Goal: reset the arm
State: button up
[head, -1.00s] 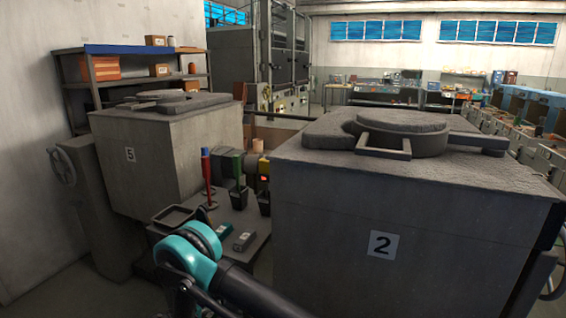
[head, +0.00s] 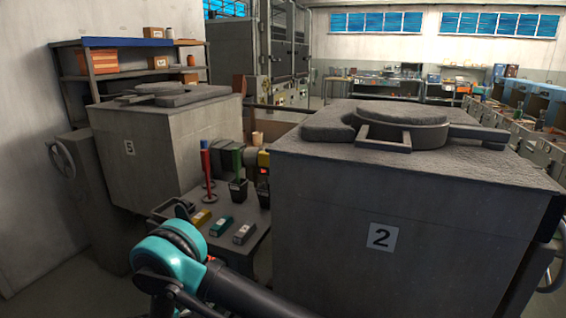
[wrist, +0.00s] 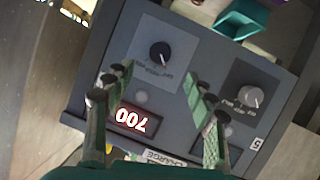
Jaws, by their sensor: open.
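My gripper (wrist: 155,78) shows in the wrist view with its two green-grey fingers apart and nothing between them. It is over a dark grey control panel (wrist: 205,60), seen upside down. I cannot tell whether the fingers touch the panel. In the head view my arm's teal joint (head: 170,255) and black link are at the bottom; the gripper itself cannot be made out there.
Furnace 5 (head: 150,165) stands left and furnace 2 (head: 330,240) right, both lidded. Between them a small table (head: 240,250) holds yellow, teal and grey blocks, tools in dark cups and a red post. A handwheel (head: 62,160) and shelf (head: 130,76) are at the left.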

jog(key=x, duration=0.9)
jog(key=s+a+r+m, duration=0.1)
jog(key=s+a+r, duration=0.25)
jog(key=s, duration=0.35)
jog(key=s+a+r, duration=0.3)
jog(key=s+a, duration=0.1)
jog(key=s, duration=0.3)
jog(key=w+d+r+g, duration=0.1)
jog(key=w+d+g, duration=0.1)
jog(key=w+g, duration=0.7)
jog(key=shift+w+r, duration=0.4)
jog(key=shift+w, duration=1.9)
jog(key=shift+n, duration=0.3)
